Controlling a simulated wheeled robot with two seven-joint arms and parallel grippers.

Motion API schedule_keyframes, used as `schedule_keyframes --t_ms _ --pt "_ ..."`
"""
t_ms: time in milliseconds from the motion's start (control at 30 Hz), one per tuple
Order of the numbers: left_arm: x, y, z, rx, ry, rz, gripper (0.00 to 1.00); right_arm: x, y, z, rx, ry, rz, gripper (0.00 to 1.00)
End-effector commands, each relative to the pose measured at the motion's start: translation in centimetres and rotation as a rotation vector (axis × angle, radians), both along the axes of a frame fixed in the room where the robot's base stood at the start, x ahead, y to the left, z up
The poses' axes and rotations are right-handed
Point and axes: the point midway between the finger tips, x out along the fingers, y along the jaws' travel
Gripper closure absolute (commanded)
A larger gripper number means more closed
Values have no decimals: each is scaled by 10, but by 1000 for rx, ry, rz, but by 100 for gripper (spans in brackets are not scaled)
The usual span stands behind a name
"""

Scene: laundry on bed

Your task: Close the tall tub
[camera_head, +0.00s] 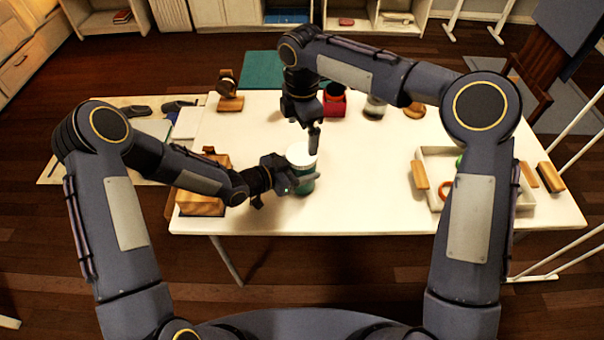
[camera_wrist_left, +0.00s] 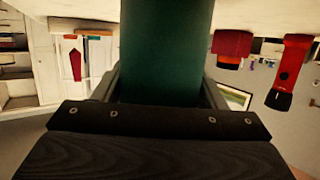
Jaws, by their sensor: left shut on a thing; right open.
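The tall tub (camera_head: 303,183) stands on the white table, with a dark teal body and a white top (camera_head: 301,154). My left gripper (camera_head: 294,181) is shut around its body from the left. The teal body (camera_wrist_left: 165,45) fills the middle of the left wrist view, between the fingers. My right gripper (camera_head: 314,145) points down right over the tub's white top, its fingertips at or just above it. It is open; whether it touches the top cannot be told. Whether the white top is a seated lid is also unclear.
On the white table (camera_head: 360,205), a red container (camera_head: 334,100), a jar (camera_head: 375,107) and a wooden stand (camera_head: 229,98) stand at the back. A wooden box (camera_head: 203,200) is at left. A white tray (camera_head: 430,154) is at right. The middle right is clear.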

Motion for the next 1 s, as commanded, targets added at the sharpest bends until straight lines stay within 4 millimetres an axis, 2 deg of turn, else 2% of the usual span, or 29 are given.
schedule_keyframes --t_ms 100,233,367,633,667,833,1000 --pt "0 0 0 0 0 0 99 0 0 23 1 -3 0 4" --pt "0 0 0 0 0 0 99 0 0 39 0 -1 -1 4" --pt "0 0 0 0 0 0 99 0 0 45 1 0 0 4" --pt "0 0 0 0 0 0 99 0 0 46 0 1 0 4" --pt "0 0 0 0 0 0 31 0 0 46 0 1 0 4" --pt "0 0 0 0 0 0 10 0 0 46 0 1 0 4" --pt "0 0 0 0 0 0 10 0 0 45 0 1 0 4"
